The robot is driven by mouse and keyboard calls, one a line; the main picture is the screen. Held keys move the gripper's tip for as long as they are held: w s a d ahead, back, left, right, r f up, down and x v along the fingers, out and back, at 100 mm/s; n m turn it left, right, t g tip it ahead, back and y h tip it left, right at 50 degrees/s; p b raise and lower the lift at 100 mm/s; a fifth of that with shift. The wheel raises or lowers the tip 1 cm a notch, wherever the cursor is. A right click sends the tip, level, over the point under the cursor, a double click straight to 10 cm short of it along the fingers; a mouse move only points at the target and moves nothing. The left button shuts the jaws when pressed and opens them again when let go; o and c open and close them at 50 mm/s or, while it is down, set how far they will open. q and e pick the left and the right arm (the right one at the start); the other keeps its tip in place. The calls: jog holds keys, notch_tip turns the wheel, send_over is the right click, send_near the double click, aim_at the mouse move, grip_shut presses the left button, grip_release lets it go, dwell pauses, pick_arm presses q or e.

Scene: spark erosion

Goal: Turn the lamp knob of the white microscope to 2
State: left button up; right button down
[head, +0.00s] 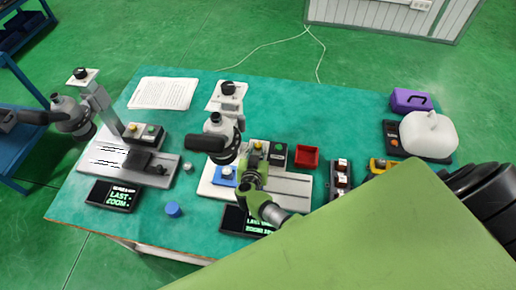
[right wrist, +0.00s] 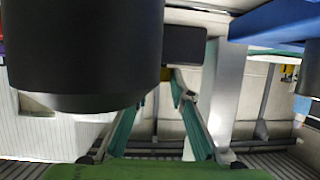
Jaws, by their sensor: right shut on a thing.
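Two microscopes with white-topped columns and pale bases stand on the teal table: a left microscope (head: 98,98) and a middle microscope (head: 231,98). In the right wrist view my gripper's teal fingers (right wrist: 178,88) meet near a bit of yellow; the knob's setting cannot be read. The left microscope's yellow knob (head: 133,127) is free. My left gripper is not in view.
The middle microscope's dark eyepiece (head: 207,143) is close to my gripper. A blue box (head: 222,179) sits on its base. A white covered thing (head: 428,134) stands at right.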

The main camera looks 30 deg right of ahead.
dwell(0.3)
jog(key=c, duration=1.8)
grip_release()
jog(key=v, duration=1.2)
